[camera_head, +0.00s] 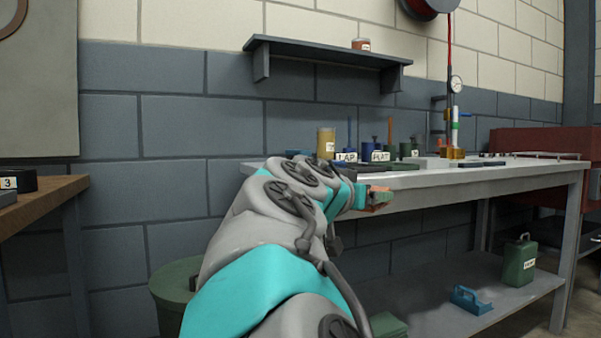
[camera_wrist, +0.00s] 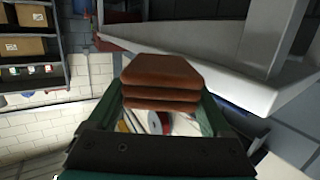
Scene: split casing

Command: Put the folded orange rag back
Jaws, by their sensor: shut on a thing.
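The folded orange rag (camera_wrist: 160,82) shows in the wrist view as a stack of brownish-orange layers. My gripper (camera_wrist: 160,108) is shut on it, with a green finger at each side. In the head view my gripper (camera_head: 366,195) is beyond my forearm, by the front edge of the grey workbench (camera_head: 480,176). A small orange bit of the rag (camera_head: 380,195) shows there. The rag looks clear of the bench top, though I cannot tell the exact gap. My arm hides part of the bench front and the floor.
Labelled containers (camera_head: 378,155) and a tan can (camera_head: 326,143) stand on the bench. A green can (camera_head: 520,262) and a blue tool (camera_head: 470,299) sit on the lower shelf. A green bin (camera_head: 170,285) stands left of my arm. A wall shelf (camera_head: 325,52) hangs above.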

